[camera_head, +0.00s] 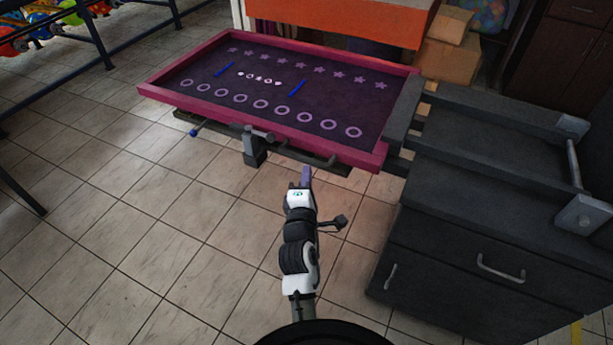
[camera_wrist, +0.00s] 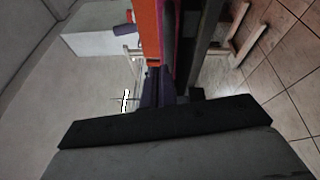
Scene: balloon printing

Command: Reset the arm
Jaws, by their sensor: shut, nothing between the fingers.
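My arm reaches up from the bottom centre of the head view. My gripper (camera_head: 306,175) is at its end, just in front of and below the near edge of the printing frame. The gripper is shut with nothing visible in it. In the wrist view the narrow dark fingers (camera_wrist: 158,88) lie together past the dark wrist edge. The printing frame (camera_head: 262,132) has a pink rim and a dark purple screen with rings, stars and two blue strips. A dark bracket (camera_head: 254,150) hangs at its near edge, left of my gripper.
A dark cabinet (camera_head: 480,260) with drawers stands to the right, with grey rails (camera_head: 500,105) running from the frame. An orange panel (camera_head: 335,20) and cardboard boxes (camera_head: 447,58) are behind. A rack with balloons is at upper left.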

